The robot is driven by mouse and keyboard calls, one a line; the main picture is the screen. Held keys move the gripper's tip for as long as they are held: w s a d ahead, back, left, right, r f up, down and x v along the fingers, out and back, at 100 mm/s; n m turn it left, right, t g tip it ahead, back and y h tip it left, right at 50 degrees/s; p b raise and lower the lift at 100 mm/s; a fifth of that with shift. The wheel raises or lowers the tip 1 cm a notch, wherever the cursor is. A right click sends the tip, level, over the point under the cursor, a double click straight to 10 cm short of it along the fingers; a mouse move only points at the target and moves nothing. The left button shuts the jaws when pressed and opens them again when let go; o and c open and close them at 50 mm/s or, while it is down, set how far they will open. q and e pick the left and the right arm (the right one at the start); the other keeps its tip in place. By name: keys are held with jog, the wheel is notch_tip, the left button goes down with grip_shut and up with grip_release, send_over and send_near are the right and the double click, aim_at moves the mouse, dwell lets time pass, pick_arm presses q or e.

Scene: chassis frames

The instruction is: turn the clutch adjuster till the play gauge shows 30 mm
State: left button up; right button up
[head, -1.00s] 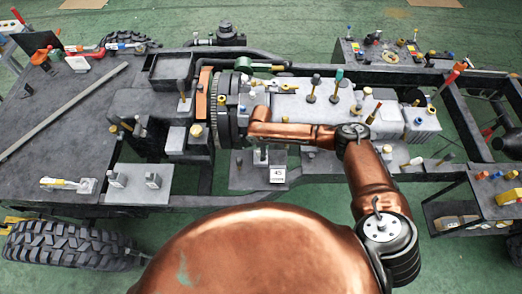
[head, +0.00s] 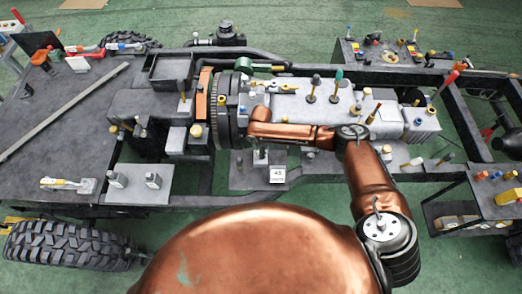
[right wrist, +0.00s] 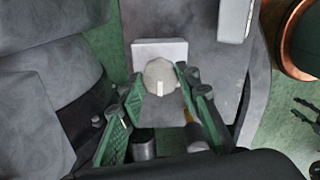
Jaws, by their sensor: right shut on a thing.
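The clutch adjuster (right wrist: 160,73) shows in the right wrist view as a pale faceted knob with a white mark, in front of a light block. My right gripper (right wrist: 159,82) has its green fingers on either side of the knob and is shut on it. In the head view my right arm reaches in from the lower right over the chassis, and its gripper is largely hidden under the copper forearm. The play gauge (head: 277,175) is a small white plate below the arm's end; it appears to read 45. My left gripper is not in view.
The toothed flywheel (head: 217,110) and the gearbox (head: 300,105), with several coloured pegs, lie close to my arm. A tool tray (head: 502,207) is at right.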

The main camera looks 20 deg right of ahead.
jog(key=m+p, duration=0.4)
jog(key=m, duration=0.1)
jog(key=shift+a+r, duration=0.1)
jog(key=shift+r, duration=0.05)
jog(key=m+p, duration=0.4)
jog(key=m, duration=0.2)
jog(key=shift+s+m, duration=0.1)
jog(key=shift+m, duration=0.2)
jog(key=m+p, duration=0.1)
jog(key=m, duration=0.2)
jog(key=shift+m+p, duration=0.3)
jog(key=shift+p, duration=0.1)
jog(key=m+p, duration=0.1)
jog(key=m, duration=0.1)
jog(key=shift+m, duration=0.4)
jog(key=m+p, duration=0.1)
jog(key=m, duration=0.4)
jog(key=shift+m, duration=0.3)
jog(key=o, duration=1.2)
jog(key=shift+c, duration=0.2)
